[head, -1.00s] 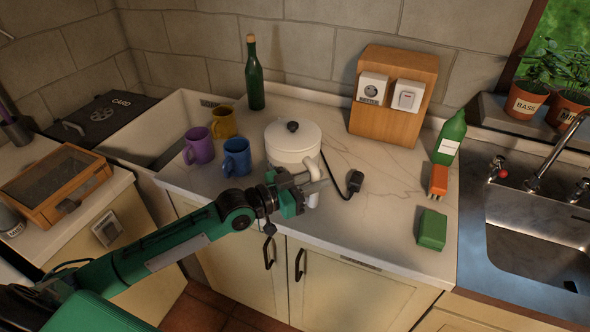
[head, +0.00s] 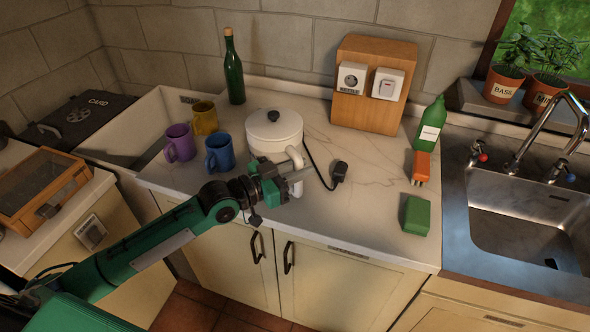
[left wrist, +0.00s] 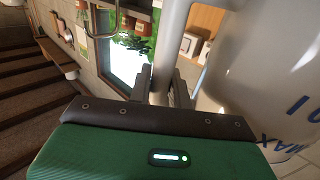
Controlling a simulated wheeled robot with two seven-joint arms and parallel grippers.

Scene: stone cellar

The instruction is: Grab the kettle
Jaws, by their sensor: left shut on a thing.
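The kettle (head: 265,138) is white with a black lid knob and stands upright on the pale marble counter, right of the blue mug. Its pale handle (head: 297,157) faces the front right. My left gripper (head: 285,180) is at this handle and shut on it. In the left wrist view the handle (left wrist: 171,45) runs up between the fingers (left wrist: 163,88), and the kettle's white body (left wrist: 270,70) with MAX lettering fills the right side. The fingers partly hide the handle's lower part. My right gripper is in neither view.
Purple (head: 180,143), yellow (head: 204,118) and blue (head: 219,152) mugs stand left of the kettle; a dark green bottle (head: 234,78) is behind. A black plug (head: 340,171) on a cord lies right. A wooden socket block (head: 370,112) stands behind; the sink (head: 510,225) is at right.

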